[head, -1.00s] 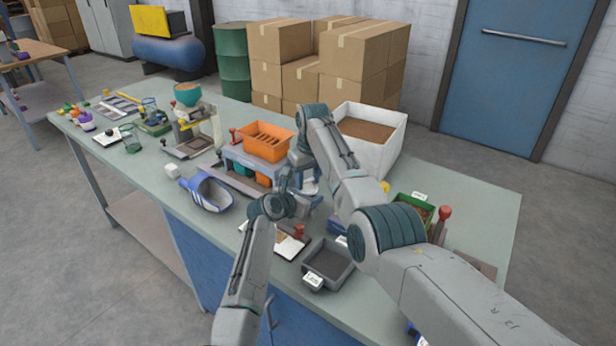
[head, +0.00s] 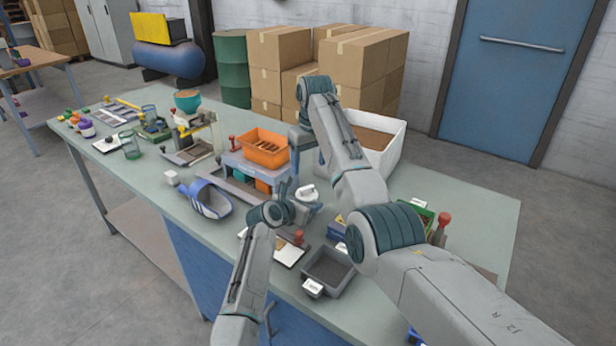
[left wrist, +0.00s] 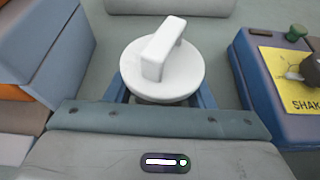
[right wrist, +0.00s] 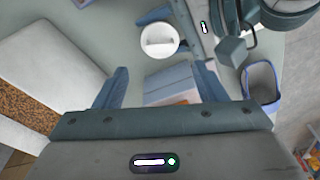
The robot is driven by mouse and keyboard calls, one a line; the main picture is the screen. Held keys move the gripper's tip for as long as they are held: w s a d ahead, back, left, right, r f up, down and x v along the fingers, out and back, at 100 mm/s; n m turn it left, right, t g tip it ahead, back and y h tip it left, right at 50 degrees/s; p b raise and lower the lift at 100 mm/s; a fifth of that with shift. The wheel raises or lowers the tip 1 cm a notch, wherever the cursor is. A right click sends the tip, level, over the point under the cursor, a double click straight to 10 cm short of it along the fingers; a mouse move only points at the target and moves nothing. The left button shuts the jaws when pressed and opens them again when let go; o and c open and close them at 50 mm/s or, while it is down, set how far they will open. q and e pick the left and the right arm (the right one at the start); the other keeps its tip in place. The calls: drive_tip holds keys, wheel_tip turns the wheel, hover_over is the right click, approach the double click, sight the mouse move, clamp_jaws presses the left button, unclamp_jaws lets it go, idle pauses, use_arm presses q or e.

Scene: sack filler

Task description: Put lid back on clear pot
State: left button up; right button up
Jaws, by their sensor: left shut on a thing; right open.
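The white round lid (head: 308,192) with its bar handle lies flat in the head view. It also shows in the left wrist view (left wrist: 162,66) and the right wrist view (right wrist: 158,40). The clear pot's body is hidden beneath the lid, so its seating cannot be checked closely. My left gripper (head: 291,196) is shut, with a finger at each side under the lid, around the pot. My right gripper (head: 301,143) is open and empty, raised above and behind the lid, apart from it. Its spread fingers show in the right wrist view.
An orange bin (head: 262,149) on a blue-grey stand is left of the lid. A white box of brown material (head: 374,137) stands behind right. A dark grey tray (head: 329,268) is in front, and a blue scoop (head: 209,200) lies left. A yellow-labelled blue box (left wrist: 283,85) is close by.

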drive_tip(key=shift+s+d+r, duration=0.1)
drive_tip(key=shift+d+r, duration=0.1)
drive_tip(key=shift+r, duration=1.5)
use_arm(q)
drive_tip(key=o, duration=1.4)
drive_tip(key=shift+o, duration=0.2)
drive_tip(key=v, duration=1)
drive_tip(key=shift+s+a, duration=0.25)
drive_tip(key=shift+a, duration=0.05)
use_arm(e)
drive_tip(key=shift+f, duration=0.25)
